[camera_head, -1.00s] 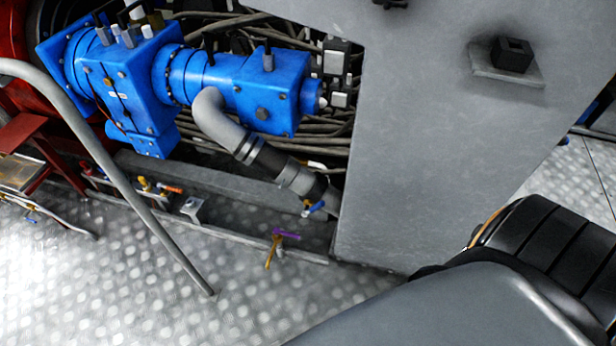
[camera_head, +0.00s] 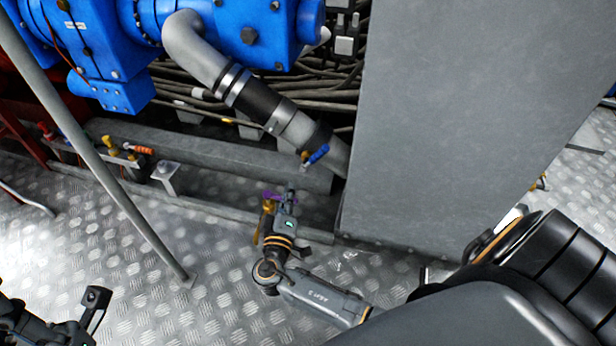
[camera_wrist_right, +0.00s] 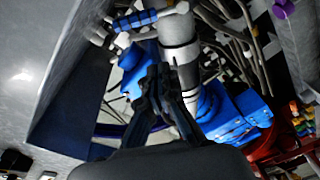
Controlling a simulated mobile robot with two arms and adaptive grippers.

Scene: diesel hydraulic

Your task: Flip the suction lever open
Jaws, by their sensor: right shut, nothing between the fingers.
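A blue-handled lever (camera_head: 317,155) sits on a small valve at the lower end of the grey suction pipe (camera_head: 205,62). A purple-handled lever (camera_head: 270,197) on a brass valve (camera_head: 262,222) stands lower, by the floor rail. The frames do not say which is the suction lever. My right gripper (camera_head: 290,196) is shut and empty, close beside the purple lever and partly covering it; contact cannot be told. In the wrist view my right fingertips (camera_wrist_right: 160,75) are together below the blue lever (camera_wrist_right: 135,20), and a purple handle (camera_wrist_right: 283,9) is at top right. My left gripper (camera_head: 95,300) is at lower left, its opening unclear.
A large grey cabinet (camera_head: 450,120) stands right of the pipe. Blue pump housing (camera_head: 110,50) is above, with cables behind. A grey handrail (camera_head: 90,140) crosses at left. Yellow and orange valve handles (camera_head: 138,150) sit along the rail. The patterned metal floor (camera_head: 200,310) is open in front.

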